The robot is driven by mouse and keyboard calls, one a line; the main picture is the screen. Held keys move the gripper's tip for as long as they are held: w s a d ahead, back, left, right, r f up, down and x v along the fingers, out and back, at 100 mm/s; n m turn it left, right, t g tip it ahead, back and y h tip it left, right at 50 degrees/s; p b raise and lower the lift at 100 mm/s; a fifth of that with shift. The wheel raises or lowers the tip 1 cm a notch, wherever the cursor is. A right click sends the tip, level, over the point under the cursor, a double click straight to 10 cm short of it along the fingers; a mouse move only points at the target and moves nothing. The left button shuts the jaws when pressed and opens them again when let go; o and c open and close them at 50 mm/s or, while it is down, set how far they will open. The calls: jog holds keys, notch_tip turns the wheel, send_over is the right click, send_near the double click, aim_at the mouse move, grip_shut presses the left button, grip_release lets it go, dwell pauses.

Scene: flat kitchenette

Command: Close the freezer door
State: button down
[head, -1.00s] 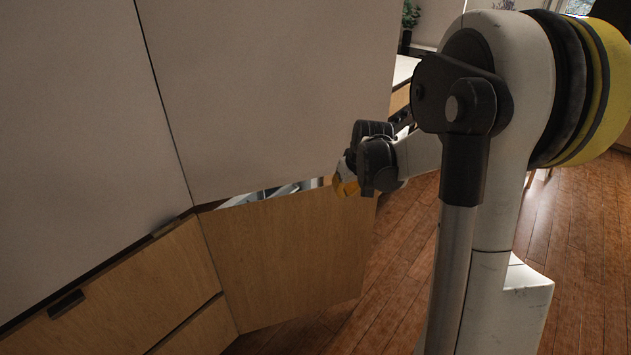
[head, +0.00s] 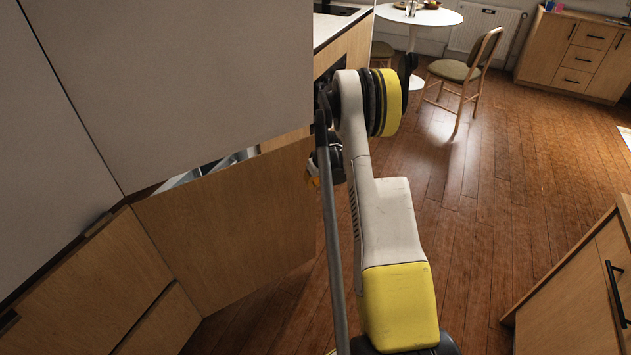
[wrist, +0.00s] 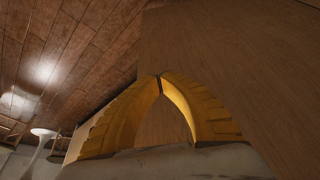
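The freezer door (head: 240,225) is the low light-wood panel in the head view. It stands ajar, swung out from the cabinet, and a gap shows a grey-white interior along its top edge. My gripper (head: 313,168) is at the door's free edge on the right, mostly hidden behind my arm. In the wrist view the two yellow fingers of my gripper (wrist: 160,78) meet at their tips with nothing visible between them. The door's wood face (wrist: 235,50) fills the right of that view, close to the fingers. I cannot tell whether they touch it.
A tall pale upper door (head: 180,75) is above the freezer door. Wooden drawers (head: 85,285) are to its left. A white round table (head: 420,17) and a chair (head: 470,70) stand at the back. A wooden cabinet (head: 575,280) is at the lower right. Floor between is clear.

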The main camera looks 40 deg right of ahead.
jog(key=shift+w+d+f+b, duration=0.15)
jog(key=shift+w+f+b, duration=0.2)
jog(key=shift+w, duration=0.45)
jog(key=shift+w+d+f+b, duration=0.1)
jog(key=shift+w+f+b, duration=0.2)
jog(key=shift+w, duration=0.45)
jog(key=shift+w+d+f+b, duration=0.15)
jog(key=shift+w+f+b, duration=0.2)
jog(key=shift+w, duration=0.45)
